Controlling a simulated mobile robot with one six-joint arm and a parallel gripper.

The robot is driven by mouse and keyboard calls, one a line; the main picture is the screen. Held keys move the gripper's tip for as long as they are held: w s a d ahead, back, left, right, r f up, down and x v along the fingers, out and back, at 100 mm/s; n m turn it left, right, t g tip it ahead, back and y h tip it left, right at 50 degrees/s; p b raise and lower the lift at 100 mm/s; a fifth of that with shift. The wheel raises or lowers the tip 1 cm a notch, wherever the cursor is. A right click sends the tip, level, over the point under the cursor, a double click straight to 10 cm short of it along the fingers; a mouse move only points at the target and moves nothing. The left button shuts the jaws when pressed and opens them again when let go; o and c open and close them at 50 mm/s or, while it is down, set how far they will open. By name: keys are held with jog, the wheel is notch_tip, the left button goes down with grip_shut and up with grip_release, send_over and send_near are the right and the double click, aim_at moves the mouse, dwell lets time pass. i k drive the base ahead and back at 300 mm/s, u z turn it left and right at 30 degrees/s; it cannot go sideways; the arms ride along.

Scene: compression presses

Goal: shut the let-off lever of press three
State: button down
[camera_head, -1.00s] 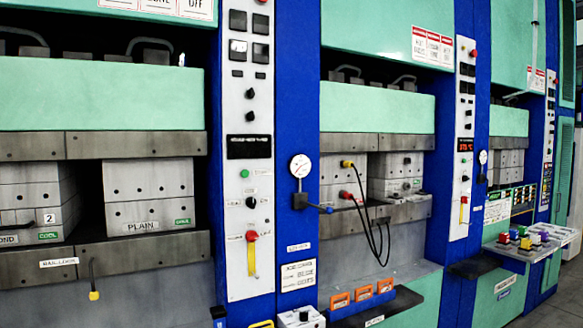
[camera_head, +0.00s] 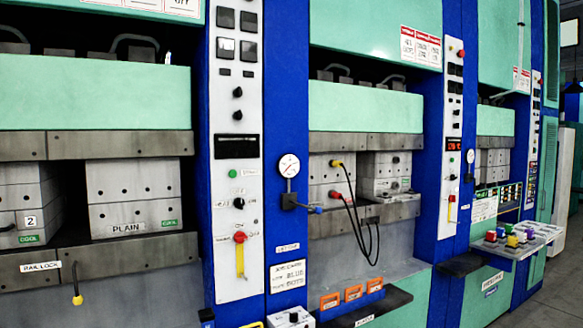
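A let-off lever (camera_head: 308,208), a dark handle with a blue tip, juts to the right and slightly down from a dark valve block (camera_head: 289,201) on a blue column. A round white gauge (camera_head: 289,165) sits just above it, and a small white label, too blurred to read surely, is below. A second, smaller gauge (camera_head: 470,156) with a dark fitting under it is on the column farther right. I cannot read a number that marks press three. My gripper is not in view.
Presses with green and grey fronts stand in a row. Orange-framed holders (camera_head: 354,293) stand below. A console (camera_head: 518,236) juts out at right; floor shows beyond.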

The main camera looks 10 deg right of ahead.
aim_at(318, 210)
jog(key=k, duration=0.7)
jog(key=u, duration=0.45)
jog(key=i, duration=1.05)
jog(key=u, duration=0.35)
